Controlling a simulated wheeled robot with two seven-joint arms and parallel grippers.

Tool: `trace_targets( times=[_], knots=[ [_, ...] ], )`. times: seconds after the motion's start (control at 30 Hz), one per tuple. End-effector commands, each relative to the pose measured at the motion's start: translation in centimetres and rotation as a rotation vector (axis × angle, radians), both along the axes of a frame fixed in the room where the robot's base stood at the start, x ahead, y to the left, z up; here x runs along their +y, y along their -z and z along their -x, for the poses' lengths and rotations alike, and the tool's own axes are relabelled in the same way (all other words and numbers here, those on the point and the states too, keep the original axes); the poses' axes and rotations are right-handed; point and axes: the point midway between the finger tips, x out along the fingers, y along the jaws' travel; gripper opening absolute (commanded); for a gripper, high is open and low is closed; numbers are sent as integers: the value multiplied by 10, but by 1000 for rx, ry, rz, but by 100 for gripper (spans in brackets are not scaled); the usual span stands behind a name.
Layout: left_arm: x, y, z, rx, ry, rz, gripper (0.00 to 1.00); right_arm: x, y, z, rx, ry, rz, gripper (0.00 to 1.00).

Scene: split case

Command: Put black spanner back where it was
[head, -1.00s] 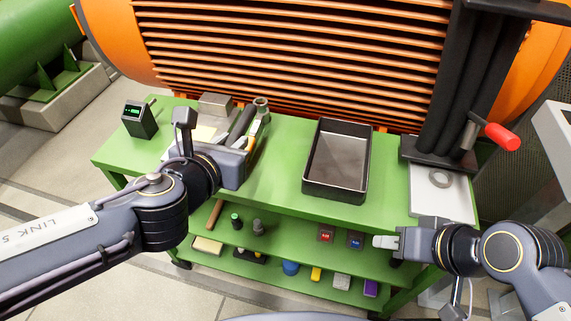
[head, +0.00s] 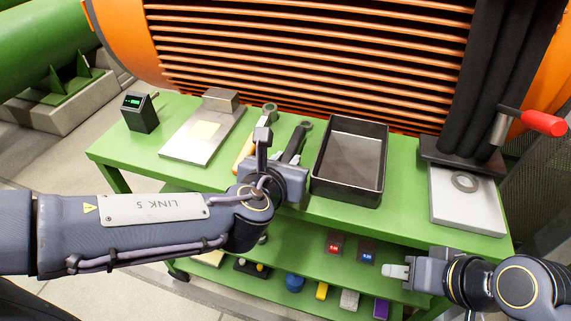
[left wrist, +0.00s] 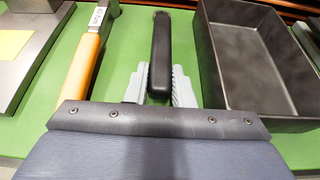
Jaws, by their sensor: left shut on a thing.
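The black spanner (head: 296,143) is between the orange-handled tool and the dark tray, its handle pointing at me and its ring end toward the machine. My left gripper (head: 287,162) is shut on its handle. In the left wrist view the black handle (left wrist: 160,60) stands between the two pale fingers of my left gripper (left wrist: 160,90). I cannot tell whether the spanner touches the green bench top (head: 400,205) or hangs just above it. My right gripper (head: 396,271) is at the right, in front of the lower shelves, away from the spanner; its finger gap is not clear.
The orange-handled tool (head: 242,152) lies close on the left. The dark open tray (head: 320,188) stands close on the right. A metal plate with a yellow note (head: 180,148) and a black meter (head: 139,113) are further left. A plate with a ring (head: 470,215) is at the right.

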Motion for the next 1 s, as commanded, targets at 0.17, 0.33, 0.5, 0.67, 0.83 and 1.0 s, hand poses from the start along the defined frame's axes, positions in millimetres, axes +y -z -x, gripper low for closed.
trace_targets(
  times=[0.17, 0.33, 0.5, 0.67, 0.83, 1.0],
  knots=[
    [0, -1, 0, -2, 0, 1, 0, 0, 0, 0, 0, 0, 0, 36],
    [0, 2, 0, 0, 0, 1, 29, 0, 2, 0, 0, 0, 0, 36],
    [0, 2, 0, 0, 0, 0, 43, 0, 2, 0, 0, 0, 0, 36],
    [0, 2, 0, 0, 0, 0, 43, 0, 2, 0, 0, 0, 0, 36],
    [1, -5, 3, -1, 1, 1, 43, 0, -4, 0, 0, 0, 0, 36],
    [9, -20, 30, -2, 3, 2, 43, 0, -17, 0, 0, 0, 0, 36]
  ],
)
